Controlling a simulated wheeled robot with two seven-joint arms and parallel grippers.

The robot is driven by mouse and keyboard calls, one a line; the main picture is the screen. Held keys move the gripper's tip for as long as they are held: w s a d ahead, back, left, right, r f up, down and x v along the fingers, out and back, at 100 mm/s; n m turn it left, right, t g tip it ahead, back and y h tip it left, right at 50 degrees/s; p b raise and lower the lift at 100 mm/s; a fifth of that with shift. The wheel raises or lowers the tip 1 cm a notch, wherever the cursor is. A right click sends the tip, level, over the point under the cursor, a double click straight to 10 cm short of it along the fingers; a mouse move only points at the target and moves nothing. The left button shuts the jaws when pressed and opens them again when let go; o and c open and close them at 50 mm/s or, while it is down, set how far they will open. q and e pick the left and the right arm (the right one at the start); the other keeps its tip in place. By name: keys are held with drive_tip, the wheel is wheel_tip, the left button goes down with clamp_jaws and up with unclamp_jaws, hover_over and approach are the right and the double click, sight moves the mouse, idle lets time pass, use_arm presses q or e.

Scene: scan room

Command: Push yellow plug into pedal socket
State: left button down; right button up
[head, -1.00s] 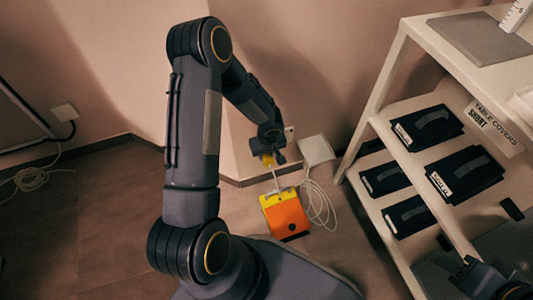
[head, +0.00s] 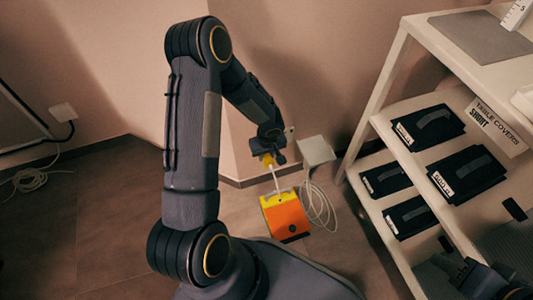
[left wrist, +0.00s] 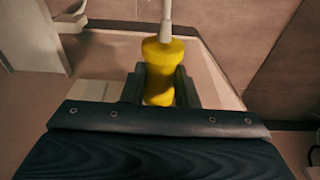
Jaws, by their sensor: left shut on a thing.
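The yellow plug (left wrist: 162,70) sits between the fingers of my left gripper (left wrist: 160,88) in the left wrist view, with a white cable leaving its far end. In the head view my left gripper (head: 270,158) is shut on the yellow plug (head: 267,160), above and behind the orange and yellow pedal (head: 286,215) on the floor. The white cable (head: 276,180) runs between plug and pedal. The socket cannot be made out clearly; a white box (head: 317,150) is at the wall beside the gripper. My right gripper (head: 490,285) is at the lower right, its fingers unclear.
A white shelf rack (head: 360,100) with several dark folded covers (head: 427,127) stands on the right. Coiled white cable (head: 318,205) lies beside the pedal. Another cable coil (head: 30,180) lies at the far left. The floor (head: 110,220) left of my arm is clear.

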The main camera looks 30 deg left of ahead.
use_arm(q)
drive_tip(key=shift+b, duration=0.35)
drive_tip(key=shift+w+a, duration=0.45)
drive_tip(key=shift+a, duration=0.15)
drive_tip(key=c, duration=1.1)
unclamp_jaws()
drive_tip(key=shift+o, duration=0.2)
drive_tip(key=r+p, duration=0.1)
drive_tip(key=r, duration=0.1)
drive_tip(key=r+p, duration=0.1)
drive_tip(key=r, duration=0.1)
drive_tip(key=r+p, duration=0.1)
drive_tip(key=r, duration=0.2)
drive_tip(key=shift+s+d, duration=0.25)
drive_tip(key=shift+d, duration=0.1)
drive_tip(key=shift+s+r, duration=0.1)
drive_tip(key=shift+r, duration=0.25)
